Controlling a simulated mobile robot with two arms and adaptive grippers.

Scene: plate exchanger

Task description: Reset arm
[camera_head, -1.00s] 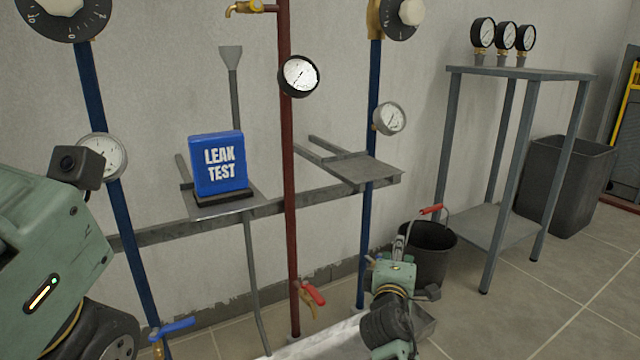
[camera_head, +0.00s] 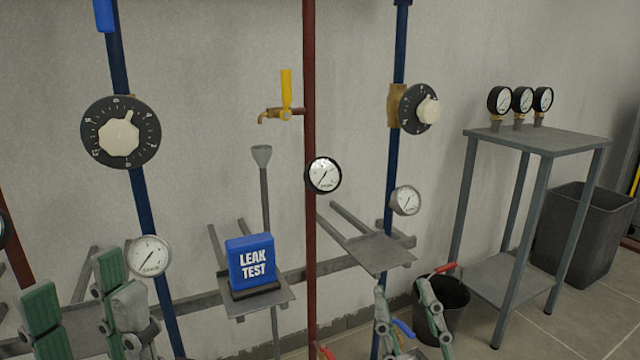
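My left gripper (camera_head: 75,300) is at the lower left, its two green-padded fingers pointing up and spread apart with nothing between them. My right gripper (camera_head: 405,295) is at the bottom, right of centre, in front of the pipes. Its fingers also point up and stand apart, and it looks empty. A blue lever shows low behind its fingers. The wrists and most of both arms are cut off by the picture's lower edge. Neither gripper clearly touches anything.
A blue leak test box (camera_head: 250,260) sits on a small wall shelf. Blue and red pipes carry dials, gauges and a yellow-handled tap (camera_head: 285,95). A grey table (camera_head: 540,139) bears three gauges at right. A black bucket (camera_head: 455,308) and a dark bin (camera_head: 585,235) stand on the floor.

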